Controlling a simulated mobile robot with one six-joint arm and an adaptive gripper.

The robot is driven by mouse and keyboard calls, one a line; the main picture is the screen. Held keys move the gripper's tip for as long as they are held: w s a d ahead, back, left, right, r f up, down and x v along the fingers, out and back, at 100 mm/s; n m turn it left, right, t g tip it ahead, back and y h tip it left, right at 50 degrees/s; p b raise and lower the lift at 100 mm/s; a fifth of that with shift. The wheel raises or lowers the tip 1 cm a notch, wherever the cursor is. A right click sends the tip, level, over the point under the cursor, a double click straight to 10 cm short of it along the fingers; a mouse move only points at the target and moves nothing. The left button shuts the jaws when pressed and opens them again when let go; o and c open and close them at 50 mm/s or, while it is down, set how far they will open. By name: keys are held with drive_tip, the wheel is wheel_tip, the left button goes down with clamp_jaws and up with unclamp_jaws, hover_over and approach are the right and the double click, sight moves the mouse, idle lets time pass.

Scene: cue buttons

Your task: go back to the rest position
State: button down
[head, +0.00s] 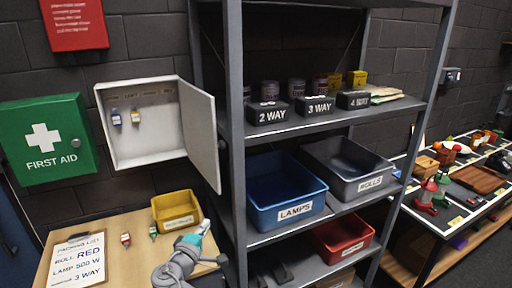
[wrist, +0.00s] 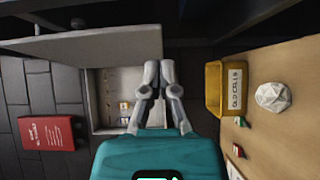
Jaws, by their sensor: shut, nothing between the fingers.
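My gripper (head: 205,225) is low in the head view, over the wooden table near the yellow bin. In the wrist view its two grey fingers (wrist: 159,68) are together with nothing between them. The open white wall cabinet (head: 145,135) has its door swung out to the right and small tags hanging inside. The cabinet also shows behind the fingers in the wrist view (wrist: 100,105). The task names no other object.
The yellow bin (head: 176,210), small tags (head: 125,239) and a packing list clipboard (head: 76,262) are on the wooden table. The grey shelf post (head: 236,150) stands right of the arm. The shelf holds blue (head: 285,190), grey and red bins. A white faceted object (wrist: 273,96) lies by the yellow bin.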

drive_tip(key=w+d+f+m+g+h, duration=0.2)
drive_tip(key=d+f, duration=0.1)
drive_tip(key=d, duration=0.3)
drive_tip(key=w+d+f+m+g+h, duration=0.1)
drive_tip(key=w+d+f+m+g, duration=0.1)
drive_tip(key=d, duration=0.3)
drive_tip(key=s+d+f+m+g+y, duration=0.1)
drive_tip(key=d+f+m+g, duration=0.3)
drive_tip(key=d, duration=0.4)
drive_tip(key=s+d+f+m+g+y, duration=0.2)
drive_tip(key=d+f+m+g+y, duration=0.1)
drive_tip(key=d, duration=0.6)
drive_tip(key=s+d+f+m+g+y, duration=0.2)
drive_tip(key=d+f+m+g, duration=0.2)
drive_tip(key=d, duration=0.5)
drive_tip(key=shift+f+m+g, duration=0.4)
drive_tip(key=shift+f+g, duration=0.8)
drive_tip(key=shift+g, duration=0.1)
drive_tip(key=shift+s, duration=0.1)
